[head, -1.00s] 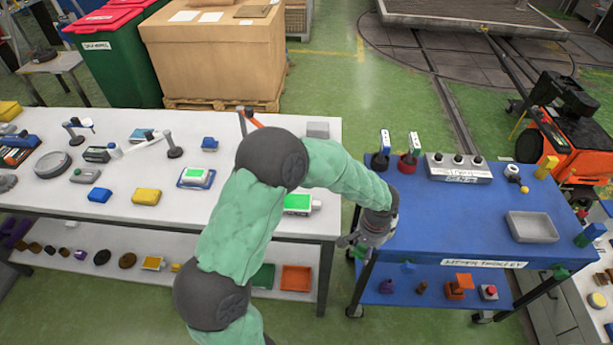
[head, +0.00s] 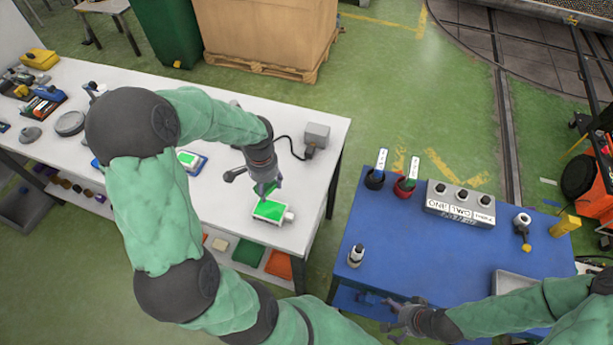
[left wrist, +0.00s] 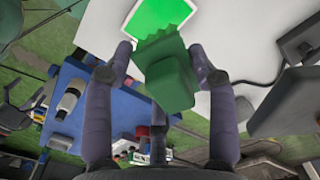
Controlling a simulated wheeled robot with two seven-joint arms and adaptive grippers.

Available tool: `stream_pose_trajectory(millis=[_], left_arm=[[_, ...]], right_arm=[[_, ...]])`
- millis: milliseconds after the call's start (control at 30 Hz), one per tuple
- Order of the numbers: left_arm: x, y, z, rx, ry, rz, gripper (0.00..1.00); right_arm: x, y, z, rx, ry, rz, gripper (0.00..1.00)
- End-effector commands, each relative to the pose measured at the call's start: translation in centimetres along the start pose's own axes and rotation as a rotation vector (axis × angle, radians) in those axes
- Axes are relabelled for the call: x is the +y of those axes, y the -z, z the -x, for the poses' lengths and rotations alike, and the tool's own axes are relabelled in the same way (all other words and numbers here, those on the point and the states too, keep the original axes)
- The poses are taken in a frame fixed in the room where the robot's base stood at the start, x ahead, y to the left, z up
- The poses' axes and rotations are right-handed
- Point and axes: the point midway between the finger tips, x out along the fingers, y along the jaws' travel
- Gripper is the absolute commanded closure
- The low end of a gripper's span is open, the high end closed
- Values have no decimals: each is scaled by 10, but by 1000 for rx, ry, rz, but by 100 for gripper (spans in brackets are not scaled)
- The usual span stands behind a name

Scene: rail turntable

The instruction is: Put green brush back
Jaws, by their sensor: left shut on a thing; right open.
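My left gripper (head: 265,186) is over the right end of the white table. It is shut on the green brush (left wrist: 168,78), a green block with a jagged edge, clearest between the fingers in the left wrist view. In the head view the brush is mostly hidden by the gripper. Just below it lies a white-framed green panel (head: 270,210) on the table; it also shows in the left wrist view (left wrist: 150,14). I cannot tell whether the brush touches it. My right gripper (head: 398,316) is open and empty at the blue cart's front edge.
The blue cart (head: 440,250) carries a black cup (head: 375,180), a red cup (head: 404,189), a grey switch box (head: 460,203), a small white-topped item (head: 356,256) and a grey tray (head: 512,285). A grey box (head: 316,135) with a cable stands behind my left gripper.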

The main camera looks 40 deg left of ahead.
Motion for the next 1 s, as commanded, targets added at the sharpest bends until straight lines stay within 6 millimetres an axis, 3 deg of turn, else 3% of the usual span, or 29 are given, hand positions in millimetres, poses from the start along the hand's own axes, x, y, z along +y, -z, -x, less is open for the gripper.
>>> stream_pose_trajectory(millis=[133, 467, 600, 800, 1000], left_arm=[[2, 18, -10, -1, -1, -7, 73], [11, 87, -40, -1, -1, -6, 73], [14, 106, -65, -2, -1, -4, 73], [15, 126, -87, -1, 0, -3, 73], [16, 133, -94, 0, 1, -1, 73]], right_arm=[[1, 0, -2, -1, 0, -1, 0], [2, 0, -5, -1, 0, 0, 0], [3, 0, -8, 0, 0, 0, 0], [4, 0, -10, 0, 0, 0, 0], [4, 0, -11, 0, 0, 0, 0]])
